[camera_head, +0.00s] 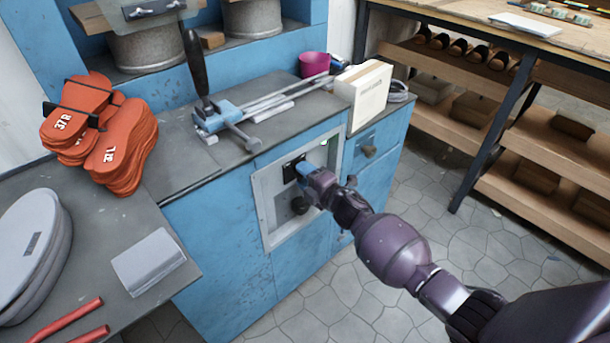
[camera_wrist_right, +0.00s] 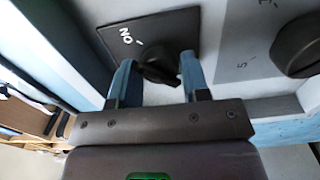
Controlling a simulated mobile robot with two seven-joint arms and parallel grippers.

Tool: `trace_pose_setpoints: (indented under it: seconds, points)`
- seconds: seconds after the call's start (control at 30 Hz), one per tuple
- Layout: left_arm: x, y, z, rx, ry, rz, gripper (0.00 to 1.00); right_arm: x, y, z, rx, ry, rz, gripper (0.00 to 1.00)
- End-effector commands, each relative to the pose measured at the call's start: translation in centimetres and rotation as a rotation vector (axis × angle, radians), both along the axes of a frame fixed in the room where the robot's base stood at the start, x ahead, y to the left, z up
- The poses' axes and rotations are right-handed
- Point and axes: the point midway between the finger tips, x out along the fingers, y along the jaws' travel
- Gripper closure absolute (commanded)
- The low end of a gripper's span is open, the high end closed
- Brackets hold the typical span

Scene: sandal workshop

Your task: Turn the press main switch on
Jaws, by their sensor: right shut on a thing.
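The press main switch is a black knob (camera_wrist_right: 160,68) on a black square plate (camera_wrist_right: 180,30) with a white ON mark, upside down in the right wrist view. In the head view its plate (camera_head: 291,166) sits on the grey panel (camera_head: 262,205) of the blue press. My right gripper (camera_head: 304,173) is at this plate. In the wrist view its two blue fingers (camera_wrist_right: 158,76) stand on either side of the knob, shut on it. The knob's pointer direction is not clear. My left gripper is not in view.
A second dark knob (camera_head: 299,205) sits below the switch; it shows in the wrist view (camera_wrist_right: 298,47). A lever (camera_head: 197,65), a white box (camera_head: 363,90) and orange lasts (camera_head: 122,150) stand on top. Tiled floor (camera_head: 420,220) is free to the right.

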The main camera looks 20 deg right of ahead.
Motion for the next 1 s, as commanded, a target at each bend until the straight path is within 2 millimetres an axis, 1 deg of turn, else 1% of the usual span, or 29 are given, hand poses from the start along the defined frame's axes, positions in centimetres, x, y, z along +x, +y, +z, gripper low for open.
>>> trace_pose_setpoints:
  seconds: [0.2,0.23,0.37,0.63,0.73,0.87,1.0]
  points:
    - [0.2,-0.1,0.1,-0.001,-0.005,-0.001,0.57,0.0,0.1,0.0,0.005,0.001,0.001,0.81]
    - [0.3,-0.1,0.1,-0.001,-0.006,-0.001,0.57,0.0,0.1,0.0,0.004,0.0,0.001,0.56]
    - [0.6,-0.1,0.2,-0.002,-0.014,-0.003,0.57,0.0,0.1,0.0,0.003,0.0,0.0,0.36]
    - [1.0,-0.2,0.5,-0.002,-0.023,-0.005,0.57,0.0,0.0,0.0,0.0,0.0,0.0,0.35]
    - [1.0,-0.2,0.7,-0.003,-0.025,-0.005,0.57,-0.3,-0.1,0.1,0.0,0.0,0.0,0.35]
    - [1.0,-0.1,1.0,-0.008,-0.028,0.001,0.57,-1.4,-0.6,0.2,-0.001,-0.001,-0.001,0.35]
    - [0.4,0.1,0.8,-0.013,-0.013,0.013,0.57,-3.4,-1.3,0.4,0.0,-0.003,-0.002,0.35]
